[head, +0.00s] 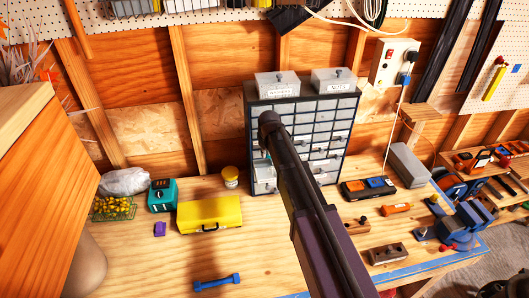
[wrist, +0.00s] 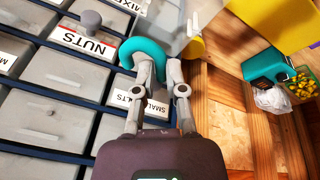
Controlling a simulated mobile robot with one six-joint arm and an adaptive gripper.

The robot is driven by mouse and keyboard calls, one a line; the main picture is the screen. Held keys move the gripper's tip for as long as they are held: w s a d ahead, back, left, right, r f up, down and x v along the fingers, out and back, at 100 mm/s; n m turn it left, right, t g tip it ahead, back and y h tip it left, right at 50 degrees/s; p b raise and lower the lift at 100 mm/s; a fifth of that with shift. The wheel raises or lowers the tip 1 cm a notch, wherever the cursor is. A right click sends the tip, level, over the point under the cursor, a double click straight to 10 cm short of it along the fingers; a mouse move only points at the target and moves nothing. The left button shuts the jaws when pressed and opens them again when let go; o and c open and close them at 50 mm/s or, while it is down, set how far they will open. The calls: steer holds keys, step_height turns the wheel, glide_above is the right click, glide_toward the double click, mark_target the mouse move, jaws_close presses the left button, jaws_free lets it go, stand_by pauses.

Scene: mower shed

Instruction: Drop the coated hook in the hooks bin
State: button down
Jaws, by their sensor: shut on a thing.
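A teal coated hook (wrist: 130,52) is held between the fingertips of my gripper (wrist: 159,70) in the wrist view. Its curved part sticks out to the left of the fingers, in front of the drawer cabinet (wrist: 75,118). A pale, translucent drawer or bin (wrist: 160,22) juts out just beyond the hook. I cannot read a hooks label on it. Nearby drawer labels read NUTS (wrist: 82,41) and, partly covered by the fingers, SMALL BOLTS.
Two labelled containers (head: 278,84) (head: 333,80) sit on the cabinet. A yellow case (head: 209,214), a yellow-topped jar (head: 230,177) and a teal device (head: 162,195) stand to its left. A blue dumbbell-shaped thing (head: 217,282) lies in front. Tools crowd the right; bare bench shows at front left.

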mark_target(265, 176)
steer(key=shift+a, duration=0.2)
steer(key=shift+f, duration=0.15)
steer(key=shift+b+x, duration=1.05)
steer(key=shift+b, duration=0.05)
steer(key=shift+s+f+b, duration=0.2)
steer(key=shift+f+b, duration=1.7)
steer(key=c, duration=0.6)
jaws_free()
steer(key=shift+c, duration=0.2)
steer(key=shift+s+d, duration=0.15)
